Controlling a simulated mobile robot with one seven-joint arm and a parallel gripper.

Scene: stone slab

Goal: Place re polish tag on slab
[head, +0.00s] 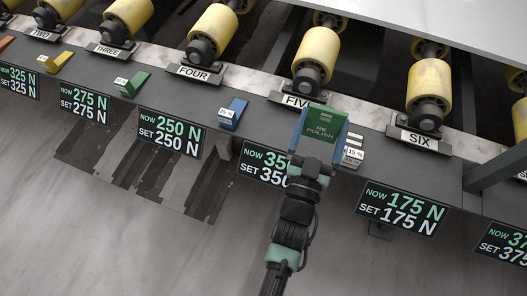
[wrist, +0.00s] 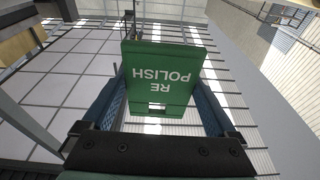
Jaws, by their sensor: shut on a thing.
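My gripper (head: 320,142) is shut on a green tag (head: 325,120) lettered "RE POLISH". In the head view it holds the tag in front of the roller labelled FIVE, over the dark ledge, partly covering the "350 N" display. In the wrist view the green tag (wrist: 164,80) stands between the two blue finger pads, its lettering upside down. The stone slab (head: 440,12) shows as a pale surface at the top right of the head view, above the rollers. The tag is apart from the slab.
Yellow rollers (head: 317,55) stand in a row behind the ledge. Number plates (head: 418,139) and force displays (head: 403,208) line the ledge. A blue wedge (head: 233,113), a green wedge (head: 132,84) and a yellow wedge (head: 57,61) sit left of my gripper. A dark beam (head: 497,165) stands at the right.

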